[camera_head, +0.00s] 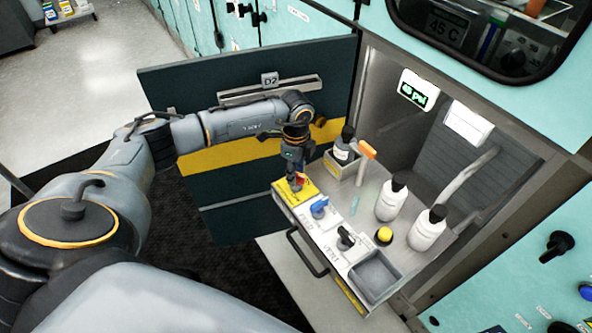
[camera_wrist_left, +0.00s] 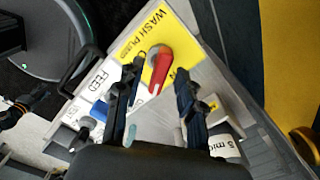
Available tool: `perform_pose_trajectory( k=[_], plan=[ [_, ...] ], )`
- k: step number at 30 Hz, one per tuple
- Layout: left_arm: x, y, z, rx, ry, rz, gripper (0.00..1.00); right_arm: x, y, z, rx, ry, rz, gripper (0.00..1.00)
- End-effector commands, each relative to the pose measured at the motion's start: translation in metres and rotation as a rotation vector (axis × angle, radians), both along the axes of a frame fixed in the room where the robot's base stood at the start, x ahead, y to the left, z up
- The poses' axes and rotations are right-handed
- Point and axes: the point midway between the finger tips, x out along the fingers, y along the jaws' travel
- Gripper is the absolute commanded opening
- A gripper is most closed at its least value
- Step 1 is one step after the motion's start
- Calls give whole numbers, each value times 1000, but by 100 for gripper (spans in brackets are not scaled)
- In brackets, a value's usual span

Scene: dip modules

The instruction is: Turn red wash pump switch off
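The red wash pump switch (camera_head: 299,181) is at the far left corner of the pull-out panel, on a yellow plate (camera_head: 281,189). In the left wrist view the red switch (camera_wrist_left: 159,70) lies between my fingers, its handle running lengthwise down the picture, on a yellow label (camera_wrist_left: 183,29) reading "WASH PUMP". My left gripper (camera_head: 296,173) points down over the switch. In the wrist view my left gripper (camera_wrist_left: 160,72) is open, one finger on each side with gaps to the handle; contact cannot be seen. My right gripper is not in view.
A blue switch (camera_head: 319,207) and a black switch (camera_head: 346,238) sit beside it on the panel. A yellow button (camera_head: 384,235), two white bottles (camera_head: 391,203) and an orange-topped handle (camera_head: 366,150) stand close by. An open dark door (camera_head: 230,165) is behind my arm.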

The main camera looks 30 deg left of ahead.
Motion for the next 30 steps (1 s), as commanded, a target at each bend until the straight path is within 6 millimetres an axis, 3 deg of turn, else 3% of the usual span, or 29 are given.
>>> perform_pose_trajectory(
  k=[4,9,10,20,30],
  plan=[
    [0,0,0,0,0,0,38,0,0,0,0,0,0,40],
    [0,0,0,0,0,0,3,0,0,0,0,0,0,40],
    [0,0,0,0,0,0,0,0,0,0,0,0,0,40],
    [0,0,0,0,0,-26,0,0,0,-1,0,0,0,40],
    [0,0,0,0,0,-215,0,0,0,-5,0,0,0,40]
  ],
)
